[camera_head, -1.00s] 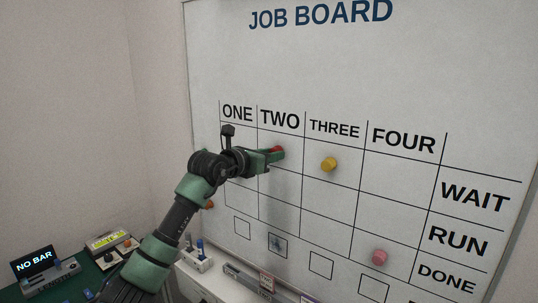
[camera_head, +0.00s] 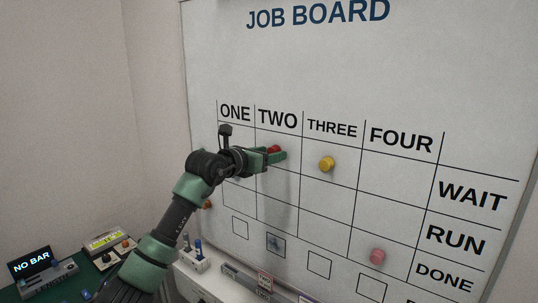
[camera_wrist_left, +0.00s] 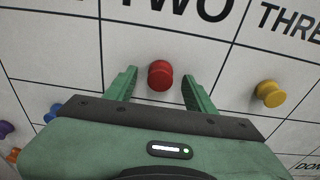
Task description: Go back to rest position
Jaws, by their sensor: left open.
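The job board (camera_head: 318,65) is a white wall panel with columns ONE to FOUR and rows WAIT, RUN and DONE. My left gripper (camera_head: 279,154) is in front of column TWO. In the left wrist view its green fingers (camera_wrist_left: 160,88) are open, one on each side of a red magnet (camera_wrist_left: 160,75), apart from it. The red magnet (camera_head: 274,149) is on the board in the TWO column, WAIT row, partly hidden by the gripper in the head view. My right gripper is not in view.
A yellow magnet (camera_head: 326,163) is in column THREE, WAIT row, and a pink one (camera_head: 377,256) is low in column FOUR. A ledge (camera_head: 245,283) runs below the board. A dark green bench with a NO BAR display (camera_head: 33,264) is at the lower left.

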